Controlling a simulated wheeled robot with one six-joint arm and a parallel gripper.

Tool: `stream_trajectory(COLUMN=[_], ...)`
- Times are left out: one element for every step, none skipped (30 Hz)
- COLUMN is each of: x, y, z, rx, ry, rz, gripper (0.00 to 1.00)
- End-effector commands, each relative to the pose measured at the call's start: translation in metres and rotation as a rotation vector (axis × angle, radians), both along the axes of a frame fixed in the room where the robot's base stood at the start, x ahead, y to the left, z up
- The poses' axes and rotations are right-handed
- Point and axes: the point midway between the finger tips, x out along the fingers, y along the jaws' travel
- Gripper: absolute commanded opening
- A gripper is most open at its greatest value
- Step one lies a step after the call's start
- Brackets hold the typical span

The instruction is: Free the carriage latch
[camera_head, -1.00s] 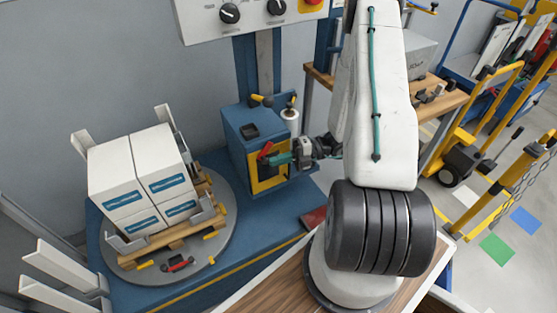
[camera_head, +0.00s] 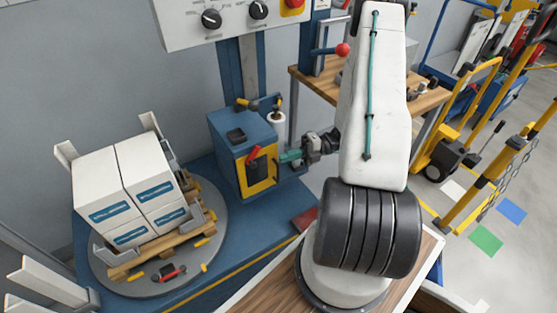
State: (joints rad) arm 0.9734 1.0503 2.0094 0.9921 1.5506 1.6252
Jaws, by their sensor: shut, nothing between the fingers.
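The blue carriage (camera_head: 226,150) sits on the upright mast (camera_head: 238,70). Its front has a yellow-framed dark panel (camera_head: 262,172). A small red lever (camera_head: 253,154), which looks like the latch, sits slanted at the upper left of this panel. My gripper (camera_head: 284,157) has teal fingertips and is shut and empty. It is just right of the panel, at about the lever's height, with a gap between the tips and the lever. Whether the latch is engaged cannot be told.
A control box (camera_head: 225,18) with black knobs hangs above. Stacked white cartons (camera_head: 128,185) stand on a pallet on the round turntable (camera_head: 190,262) to the left. A white roll (camera_head: 277,132) stands beside the carriage. A wooden bench (camera_head: 432,100) is behind my arm.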

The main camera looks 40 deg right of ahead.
Motion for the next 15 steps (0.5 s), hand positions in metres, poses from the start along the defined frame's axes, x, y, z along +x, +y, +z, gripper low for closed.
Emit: stream_trajectory(x=[-0.0007, -0.0009, -0.001, -0.0009, -0.0009, -0.0009, -0.0008, -0.0008, -0.0008, -0.0008, -0.0009, -0.001, -0.0012, -0.0015, -0.002], y=[-0.0014, -0.0017, -0.0018, -0.0017, -0.0016, -0.0016, -0.0015, -0.0015, -0.0014, -0.0014, -0.0013, -0.0012, -0.001, -0.0006, -0.0001], z=[0.0, 0.0, 0.0, 0.0, 0.0, 0.0, 0.0, 0.0, 0.0001, 0.0003, 0.0008, 0.0022, 0.0037, 0.0056, 0.0093], rx=[0.0, 0.0, 0.0, 0.0, 0.0, 0.0, 0.0, 0.0, 0.0, -0.001, -0.003, -0.009, -0.016, -0.025, -0.043], ry=[0.0, 0.001, 0.001, 0.001, 0.001, 0.001, 0.001, 0.001, 0.001, 0.0, -0.003, -0.009, -0.014, -0.024, -0.041], rz=[0.0, 0.0, 0.0, 0.0, 0.0, 0.0, 0.0, 0.0, 0.001, 0.001, 0.003, 0.007, 0.012, 0.019, 0.031], gripper=[0.0, 0.0, 0.0, 0.0, 0.0, 0.0, 0.0, 0.0, 0.0, 0.0, 0.0, 0.0, 0.0, 0.0, 0.0])
